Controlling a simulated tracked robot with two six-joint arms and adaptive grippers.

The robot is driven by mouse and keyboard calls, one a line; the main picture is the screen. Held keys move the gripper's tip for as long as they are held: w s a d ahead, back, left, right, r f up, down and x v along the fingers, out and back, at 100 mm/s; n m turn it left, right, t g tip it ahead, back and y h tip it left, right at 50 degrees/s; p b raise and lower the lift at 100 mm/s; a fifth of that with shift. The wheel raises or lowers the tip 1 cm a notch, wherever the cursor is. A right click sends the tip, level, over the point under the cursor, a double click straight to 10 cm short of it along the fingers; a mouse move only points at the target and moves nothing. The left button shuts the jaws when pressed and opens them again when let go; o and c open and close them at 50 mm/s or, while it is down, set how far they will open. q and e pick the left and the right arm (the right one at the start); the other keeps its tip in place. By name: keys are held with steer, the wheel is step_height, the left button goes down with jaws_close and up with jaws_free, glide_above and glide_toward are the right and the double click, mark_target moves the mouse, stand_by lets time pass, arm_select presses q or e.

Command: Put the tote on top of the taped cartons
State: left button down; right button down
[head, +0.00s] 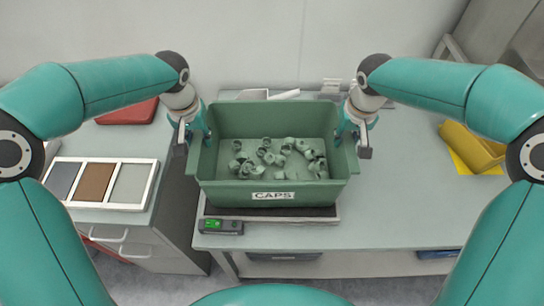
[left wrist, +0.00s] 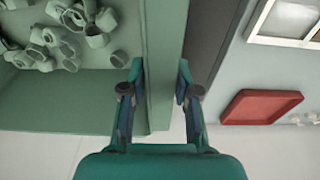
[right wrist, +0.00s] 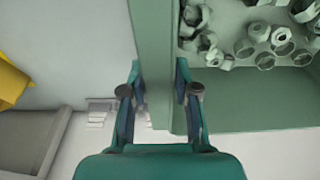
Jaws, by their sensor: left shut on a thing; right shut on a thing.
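The green tote (head: 222,190) labelled CAPS stands in the middle of the head view, holding several grey-green caps (head: 265,155). It is level, over or on a dark scale platform (head: 320,213); I cannot tell if it touches. My left gripper (head: 197,136) is shut on the tote's left wall, which also shows between its fingers in the left wrist view (left wrist: 160,90). My right gripper (head: 351,136) is shut on the right wall, also seen in the right wrist view (right wrist: 160,90). I see no taped cartons in any view.
A scale display (head: 220,227) sits at the bench's front. A three-panel tray (head: 140,204) and red object (head: 128,112) lie on the left cabinet. A yellow bin (head: 472,146) stands at the right. The bench (head: 405,205) right of the tote is clear.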

arm_select(q)
steer(key=shift+w+r, duration=0.1)
steer(key=shift+r, duration=0.05)
arm_select(e)
steer(key=shift+w+r, duration=0.1)
steer(key=shift+r, duration=0.05)
